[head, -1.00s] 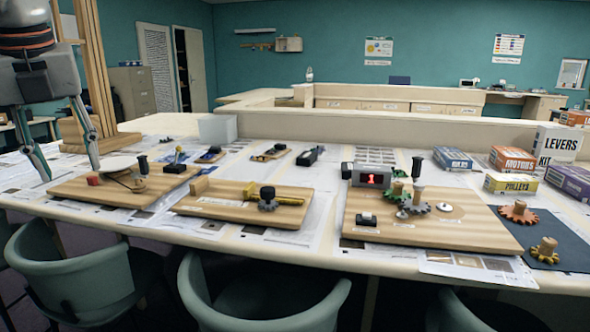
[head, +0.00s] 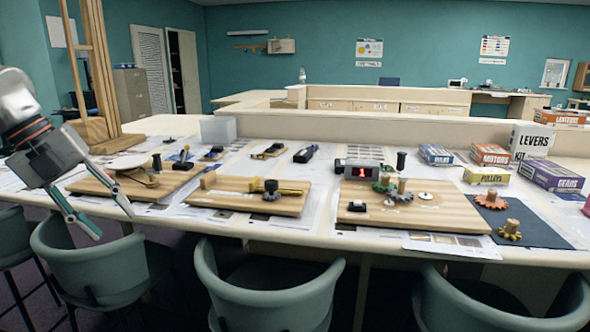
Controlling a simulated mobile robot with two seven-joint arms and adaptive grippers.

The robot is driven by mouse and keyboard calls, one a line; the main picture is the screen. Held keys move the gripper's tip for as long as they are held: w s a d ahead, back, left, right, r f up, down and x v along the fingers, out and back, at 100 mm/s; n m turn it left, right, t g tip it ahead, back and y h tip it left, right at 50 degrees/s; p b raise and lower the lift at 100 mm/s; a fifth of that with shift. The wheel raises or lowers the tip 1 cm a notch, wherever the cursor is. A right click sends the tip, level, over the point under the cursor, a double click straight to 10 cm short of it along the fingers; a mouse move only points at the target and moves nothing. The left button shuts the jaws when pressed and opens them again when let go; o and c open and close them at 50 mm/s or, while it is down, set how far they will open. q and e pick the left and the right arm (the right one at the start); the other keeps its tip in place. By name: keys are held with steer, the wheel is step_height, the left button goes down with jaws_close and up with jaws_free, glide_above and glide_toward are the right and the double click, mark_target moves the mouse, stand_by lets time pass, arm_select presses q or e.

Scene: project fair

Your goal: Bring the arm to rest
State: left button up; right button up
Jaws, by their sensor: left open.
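My left gripper (head: 112,222) is in the head view at the left. Its two fingers are spread apart with nothing between them. It hangs in front of the table's near edge, above a teal chair and near the left wooden board (head: 90,183). My right gripper is not in view.
The long table (head: 300,236) carries a middle board (head: 225,194), a right board with gears (head: 440,230) and a dark mat (head: 545,236) with two gears. Boxes such as the levers kit (head: 531,140) stand at the right. Teal chairs (head: 275,290) line the near edge.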

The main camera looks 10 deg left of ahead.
arm_select(q)
steer(key=s+d+f+n+t+h+p, duration=0.1)
steer(key=d+f+n+t+h+p, duration=0.3)
steer(key=f, duration=0.8)
steer(key=d+f+n+t+h+p, duration=0.2)
steer(key=d+f+n+t, duration=0.4)
steer(key=f, duration=0.7)
steer(key=s+d+f+n+g+y+p, duration=0.2)
steer(key=s+d+f+n+y, duration=0.5)
steer(key=s+d+f+n, duration=0.6)
steer(key=s+d+f+p, duration=0.1)
steer(key=s+d+f, duration=0.1)
steer(key=s+f, duration=0.3)
steer(key=shift+d+f+g, duration=0.25)
steer(key=shift+f+g, duration=0.05)
steer(key=shift+g, duration=0.1)
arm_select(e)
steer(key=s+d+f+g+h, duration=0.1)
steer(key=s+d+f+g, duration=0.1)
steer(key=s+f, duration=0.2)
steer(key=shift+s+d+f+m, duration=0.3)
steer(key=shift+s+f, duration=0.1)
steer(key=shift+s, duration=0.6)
